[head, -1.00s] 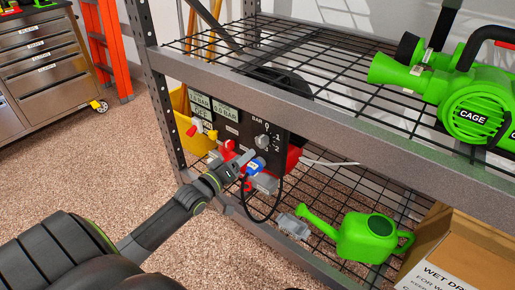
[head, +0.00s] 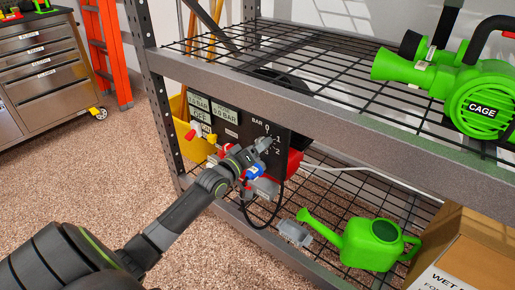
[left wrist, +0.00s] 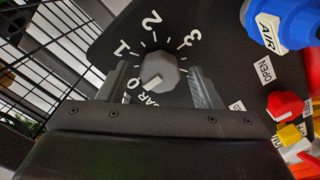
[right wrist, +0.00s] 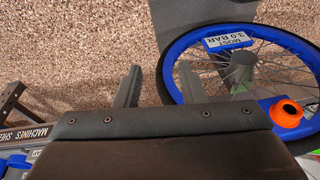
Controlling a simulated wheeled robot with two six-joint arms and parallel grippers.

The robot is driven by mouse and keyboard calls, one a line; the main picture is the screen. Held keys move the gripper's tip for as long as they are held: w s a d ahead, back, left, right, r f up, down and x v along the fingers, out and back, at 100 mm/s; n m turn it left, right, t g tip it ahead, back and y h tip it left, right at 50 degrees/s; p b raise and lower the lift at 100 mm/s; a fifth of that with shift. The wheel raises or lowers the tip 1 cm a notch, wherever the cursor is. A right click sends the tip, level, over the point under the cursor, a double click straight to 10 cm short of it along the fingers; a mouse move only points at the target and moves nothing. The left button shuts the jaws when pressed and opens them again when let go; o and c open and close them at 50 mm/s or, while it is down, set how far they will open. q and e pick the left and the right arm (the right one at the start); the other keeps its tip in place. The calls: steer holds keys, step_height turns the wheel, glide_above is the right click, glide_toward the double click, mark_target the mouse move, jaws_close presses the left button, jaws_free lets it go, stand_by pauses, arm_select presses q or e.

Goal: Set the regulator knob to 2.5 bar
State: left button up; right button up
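The grey regulator knob (left wrist: 166,66) sits on the black panel (left wrist: 222,40) among the numbers 0 to 3. Its pale mark points near 0. My left gripper (head: 262,144) is at the panel and hides most of the knob in the head view. In the left wrist view its fingers are open, one on each side of the knob, with visible gaps. The right-hand display (head: 224,113) reads 0.0 BAR; the left-hand display (head: 198,103) is hard to read. My right gripper (right wrist: 160,68) is open and empty, away from the panel.
A blue air fitting (left wrist: 280,25), a red OPEN handle (left wrist: 286,106) and a yellow part (left wrist: 290,134) lie beside the knob. The wire shelf (head: 345,95) overhangs the panel. A green watering can (head: 372,243) stands below. A blue-rimmed wheel (right wrist: 172,78) is near my right gripper.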

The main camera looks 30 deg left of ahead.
arm_select(q)
steer(key=c, duration=1)
steer(key=shift+o, duration=0.2)
